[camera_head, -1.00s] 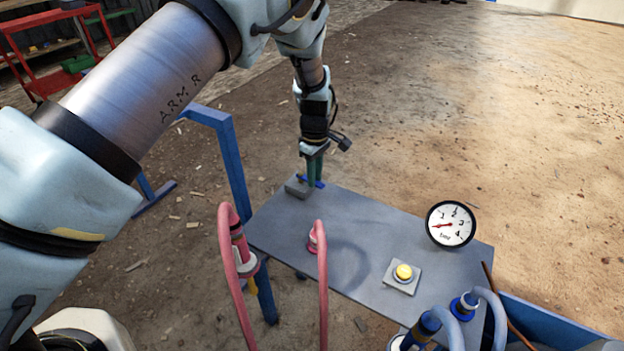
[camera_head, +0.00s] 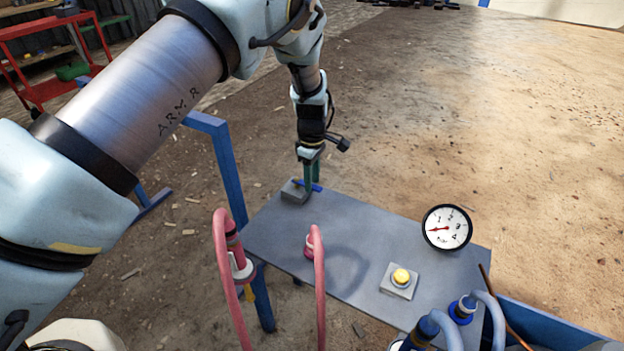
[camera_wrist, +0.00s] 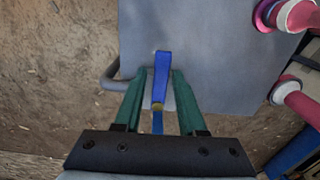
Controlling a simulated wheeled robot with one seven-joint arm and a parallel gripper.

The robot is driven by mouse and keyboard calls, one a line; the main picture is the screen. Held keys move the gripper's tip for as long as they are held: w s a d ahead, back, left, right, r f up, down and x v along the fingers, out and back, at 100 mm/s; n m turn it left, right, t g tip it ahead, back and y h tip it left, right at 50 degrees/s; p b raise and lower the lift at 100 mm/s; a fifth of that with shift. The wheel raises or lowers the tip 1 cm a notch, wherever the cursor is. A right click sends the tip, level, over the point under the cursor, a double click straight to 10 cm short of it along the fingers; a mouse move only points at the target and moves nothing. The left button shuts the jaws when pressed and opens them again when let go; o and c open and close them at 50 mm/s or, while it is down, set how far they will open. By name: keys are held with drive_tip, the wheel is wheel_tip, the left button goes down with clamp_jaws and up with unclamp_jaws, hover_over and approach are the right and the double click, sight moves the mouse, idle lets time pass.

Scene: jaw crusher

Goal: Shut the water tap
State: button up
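My gripper (camera_head: 311,181) points down at this handle. In the wrist view the blue handle (camera_wrist: 161,78) lies lengthwise between the two green fingers of my gripper (camera_wrist: 159,76). A gap shows on each side of the handle, so the fingers are open around it. In the head view the fingers hide part of the handle.
The grey panel (camera_head: 350,270) carries a round gauge (camera_head: 447,228) and a yellow button (camera_head: 401,277). Pink hoses (camera_head: 319,285) rise at its near left, grey-blue hoses (camera_head: 494,308) at its near right. A blue frame post (camera_head: 231,175) stands left of it. Open ground lies beyond.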

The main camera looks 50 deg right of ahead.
drive_tip(key=shift+o, duration=1)
wheel_tip(320, 180, up, 11)
drive_tip(key=b, duration=0.1)
drive_tip(key=shift+f+b, duration=0.15)
drive_tip(key=shift+b, duration=0.25)
drive_tip(key=w+a+r, duration=0.3)
drive_tip(key=w+a, duration=0.2)
drive_tip(key=a, duration=0.4)
drive_tip(key=w+a+r+m+p, duration=0.1)
drive_tip(key=w+a+r, duration=0.2)
drive_tip(key=w+a, duration=0.45)
drive_tip(key=w+a+r, duration=0.3)
drive_tip(key=a, duration=0.7)
drive_tip(key=s+a+r+m+p, duration=0.1)
drive_tip(key=s+a, duration=0.3)
drive_tip(key=a, duration=1)
drive_tip(key=s+a+r+m+t, duration=0.1)
drive_tip(key=s+a+r+m, duration=0.1)
drive_tip(key=a, duration=1.2)
drive_tip(key=shift+s+r+t+p, duration=0.3)
drive_tip(key=shift+s+r+p, duration=0.05)
drive_tip(key=shift+s, duration=0.55)
